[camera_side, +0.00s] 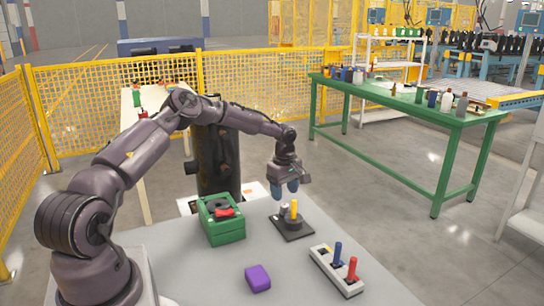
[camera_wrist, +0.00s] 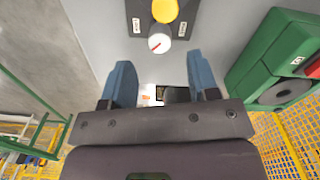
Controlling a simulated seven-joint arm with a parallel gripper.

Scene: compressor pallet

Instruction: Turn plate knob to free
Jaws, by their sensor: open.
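A dark plate (camera_side: 300,233) lies on the grey table. On it stand a yellow peg (camera_side: 294,209) and a pale knob (camera_side: 283,211). In the wrist view the round white knob (camera_wrist: 159,38) has a red line slanting toward the lower left, beside the yellow peg (camera_wrist: 165,9). Two small white labels flank them, left (camera_wrist: 136,25) and right (camera_wrist: 181,30); their print is too small to read surely. My gripper (camera_side: 285,190) is above and slightly behind the plate, its blue fingers apart and empty. In the wrist view the open gripper (camera_wrist: 160,80) is apart from the knob.
A green box (camera_side: 224,232) with a red part on top stands left of the plate. A white holder (camera_side: 325,268) with blue and red pegs lies at the front right. A purple block (camera_side: 257,278) lies in front. Table between them is clear.

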